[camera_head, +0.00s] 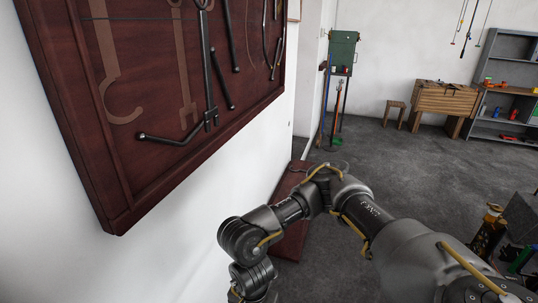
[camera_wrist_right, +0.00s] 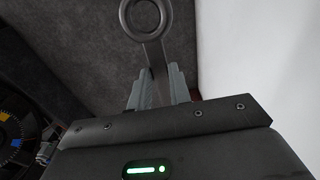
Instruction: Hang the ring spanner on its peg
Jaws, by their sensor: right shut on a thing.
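The ring spanner (camera_wrist_right: 146,19) is a grey metal tool with a round open ring; the ring shows at the top of the right wrist view, beyond the fingertips. My right gripper (camera_wrist_right: 158,78) is shut on its flat shank. The tool board (camera_head: 75,110) is dark red-brown wood on the white wall at the left of the head view, with lighter painted tool outlines (camera_head: 107,62) on it. I cannot tell which peg is the spanner's. In the head view my right arm reaches down to the bottom edge, and its gripper and the spanner are out of frame. My left gripper is not in view.
Dark tools (camera_head: 208,70) hang on the board. A long brown object (camera_head: 292,240) stands low by the wall behind my arm. A green cabinet (camera_head: 342,50), wooden workbench (camera_head: 446,100), stool (camera_head: 394,108) and grey shelf (camera_head: 508,75) stand farther back. Open grey floor lies between.

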